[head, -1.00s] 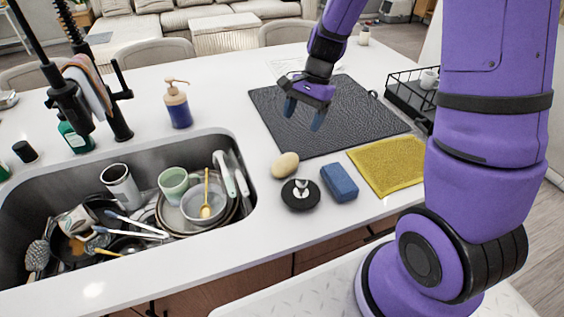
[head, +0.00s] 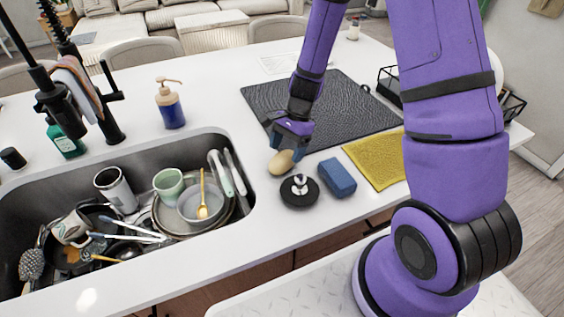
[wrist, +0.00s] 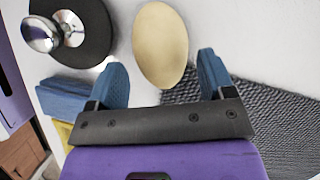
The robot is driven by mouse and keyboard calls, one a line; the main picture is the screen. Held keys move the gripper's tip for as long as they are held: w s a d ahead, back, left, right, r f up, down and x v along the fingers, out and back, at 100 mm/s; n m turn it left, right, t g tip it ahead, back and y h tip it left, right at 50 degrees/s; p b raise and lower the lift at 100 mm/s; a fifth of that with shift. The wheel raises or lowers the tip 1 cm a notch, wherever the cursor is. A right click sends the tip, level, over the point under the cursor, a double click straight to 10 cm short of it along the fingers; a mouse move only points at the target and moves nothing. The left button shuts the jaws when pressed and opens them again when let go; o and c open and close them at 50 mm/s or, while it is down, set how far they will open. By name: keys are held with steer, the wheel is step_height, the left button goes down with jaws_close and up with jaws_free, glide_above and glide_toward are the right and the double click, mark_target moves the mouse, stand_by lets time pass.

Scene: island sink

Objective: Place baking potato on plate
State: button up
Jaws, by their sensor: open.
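The baking potato (head: 281,163) is a tan oval lying on the white counter, right of the sink and left of a blue sponge. My gripper (head: 287,148) is just above and behind it in the head view, partly covering it. In the wrist view the potato (wrist: 160,45) lies ahead of and between the two blue fingertips (wrist: 161,78), with clear space on both sides. The fingers are open and hold nothing. A plate (head: 228,217) shows in the sink under a grey bowl and other dishes; only part of its rim is visible.
A black drain stopper (head: 300,193) and the blue sponge (head: 337,178) sit close to the potato. A yellow cloth (head: 376,160) and a dark drying mat (head: 345,112) lie beyond. The sink (head: 243,165) is crowded with dishes. A soap dispenser (head: 170,108) stands behind it.

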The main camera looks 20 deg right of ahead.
mark_target(284, 155)
steer(key=shift+x, duration=1.7)
steer(key=shift+a+r, duration=0.1)
steer(key=c, duration=0.9)
steer(key=shift+o, duration=0.2)
